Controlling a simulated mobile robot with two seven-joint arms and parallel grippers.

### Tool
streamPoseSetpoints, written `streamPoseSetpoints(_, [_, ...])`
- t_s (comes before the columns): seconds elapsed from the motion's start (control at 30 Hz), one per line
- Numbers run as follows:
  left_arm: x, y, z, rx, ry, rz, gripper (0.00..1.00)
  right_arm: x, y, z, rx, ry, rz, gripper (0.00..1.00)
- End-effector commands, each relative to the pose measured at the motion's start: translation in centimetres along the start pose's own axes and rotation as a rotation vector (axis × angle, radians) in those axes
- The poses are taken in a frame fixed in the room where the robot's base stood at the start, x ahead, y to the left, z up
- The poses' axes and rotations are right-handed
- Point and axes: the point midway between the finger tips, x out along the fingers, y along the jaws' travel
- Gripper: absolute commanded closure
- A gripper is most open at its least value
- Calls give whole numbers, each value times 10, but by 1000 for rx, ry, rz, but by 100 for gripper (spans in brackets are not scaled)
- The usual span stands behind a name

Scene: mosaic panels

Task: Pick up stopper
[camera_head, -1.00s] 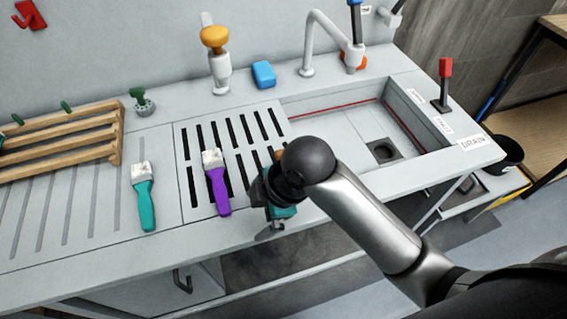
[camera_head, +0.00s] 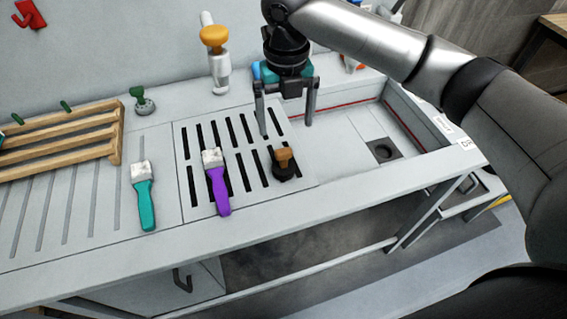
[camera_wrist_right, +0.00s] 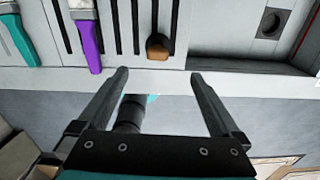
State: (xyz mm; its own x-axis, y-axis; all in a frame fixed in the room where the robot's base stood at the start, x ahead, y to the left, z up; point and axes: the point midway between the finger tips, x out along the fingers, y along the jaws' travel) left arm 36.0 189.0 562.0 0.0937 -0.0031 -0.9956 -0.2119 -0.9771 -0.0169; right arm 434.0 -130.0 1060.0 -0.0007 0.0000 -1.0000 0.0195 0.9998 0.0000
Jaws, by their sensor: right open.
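The stopper, a black piece with a brown knob (camera_head: 284,157), stands upright on the slotted drain panel (camera_head: 303,185), near its right edge. In the right wrist view the stopper (camera_wrist_right: 158,47) shows just beyond the fingertips, between their lines. My right gripper (camera_head: 285,130) is open and empty, fingers pointing down. In the head view it is just above the stopper in the picture and apart from it. In the right wrist view its two fingers (camera_wrist_right: 159,76) are wide apart.
A purple-handled brush (camera_head: 219,190) and a teal-handled brush (camera_head: 146,205) lie left of the stopper. A green-knobbed piece (camera_head: 141,100) stands near the wooden rack (camera_head: 75,150). The sink basin (camera_head: 345,150) with its drain hole (camera_head: 381,151) is at right.

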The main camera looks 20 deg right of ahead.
Motion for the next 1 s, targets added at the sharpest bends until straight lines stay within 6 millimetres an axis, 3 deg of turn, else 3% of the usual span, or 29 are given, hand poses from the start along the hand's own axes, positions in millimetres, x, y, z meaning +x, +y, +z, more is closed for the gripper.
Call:
streamPoseSetpoints(0.4, [12,0,2,2,-2,0,50,82,0,0,-2,3,-1,0])
streamPoseSetpoints(0.67, [15,1,2,2,-2,1,50,100,1,0,-2,1,0,0])
streamPoseSetpoints(1.0, [22,1,4,2,-3,1,50,146,4,1,-2,1,-1,0])
